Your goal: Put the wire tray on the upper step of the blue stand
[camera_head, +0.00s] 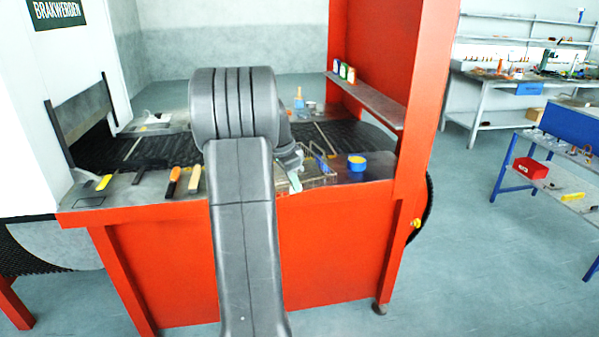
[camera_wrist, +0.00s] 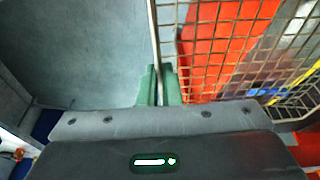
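The wire tray (camera_head: 322,176) is an open metal mesh tray at the front right edge of the red machine's bench. In the wrist view its mesh (camera_wrist: 215,50) fills the upper right, with the red machine front showing through it. My gripper (camera_head: 295,182) is at the tray's left side. In the wrist view the green fingers (camera_wrist: 160,84) are close together on either side of the tray's edge wire, apparently gripping it. The blue stand (camera_head: 497,178) is at the right, with an upper step (camera_head: 540,146) and a lower step (camera_head: 546,183). My arm hides part of the bench.
A blue and yellow tin (camera_head: 357,162) stands right of the tray. Several brushes or scrapers (camera_head: 173,181) lie on the bench's left front. A red post (camera_head: 420,110) rises between bench and stand. A red box (camera_head: 530,167) and yellow item (camera_head: 573,197) occupy the lower step.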

